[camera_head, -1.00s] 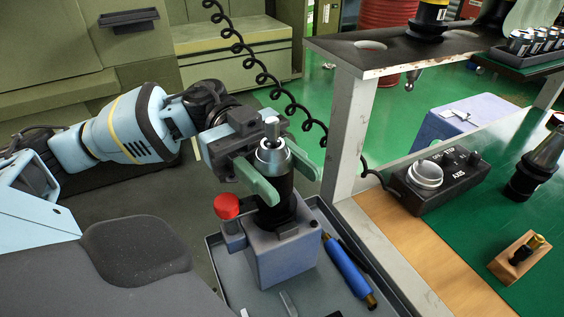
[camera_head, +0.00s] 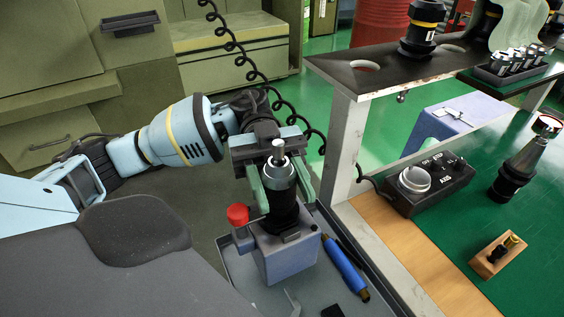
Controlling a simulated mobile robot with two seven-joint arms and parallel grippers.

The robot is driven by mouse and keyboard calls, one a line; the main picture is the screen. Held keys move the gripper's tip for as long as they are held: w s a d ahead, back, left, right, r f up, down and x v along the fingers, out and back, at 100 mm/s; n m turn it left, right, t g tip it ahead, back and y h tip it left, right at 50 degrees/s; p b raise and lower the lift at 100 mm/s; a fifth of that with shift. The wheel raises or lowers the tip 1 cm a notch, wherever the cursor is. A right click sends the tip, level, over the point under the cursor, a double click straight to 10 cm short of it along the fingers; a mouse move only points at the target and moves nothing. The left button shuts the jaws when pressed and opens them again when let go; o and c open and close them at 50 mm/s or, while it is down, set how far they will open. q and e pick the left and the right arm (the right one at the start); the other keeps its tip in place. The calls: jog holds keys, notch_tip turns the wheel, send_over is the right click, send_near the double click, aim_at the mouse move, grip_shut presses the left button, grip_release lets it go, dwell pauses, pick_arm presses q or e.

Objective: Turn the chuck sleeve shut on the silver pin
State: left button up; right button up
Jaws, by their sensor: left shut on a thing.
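The silver pin (camera_head: 278,148) stands upright in the top of the chuck. The chuck sleeve (camera_head: 278,172) is the bright metal collar around the pin, above a black holder body (camera_head: 281,213). The holder stands upright in a blue-grey block (camera_head: 289,262) with a red knob (camera_head: 238,214) on its left. My left gripper (camera_head: 284,200) reaches in from behind. Its green fingers lie on either side of the chuck, shut on the sleeve. The exact contact is partly hidden. My right gripper is out of view.
The block stands in a grey tray (camera_head: 243,275) beside a blue-handled tool (camera_head: 343,266). The shelf post (camera_head: 344,150) rises close on the right. A coiled black cord (camera_head: 262,80) hangs behind. A control box (camera_head: 430,184) and a tool holder (camera_head: 517,170) stand on the bench.

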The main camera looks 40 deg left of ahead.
pick_arm(q)
jog(key=o, duration=1)
jog(key=shift+a, duration=0.1)
jog(key=shift+b+v, duration=0.6)
jog(key=shift+v, duration=3.25)
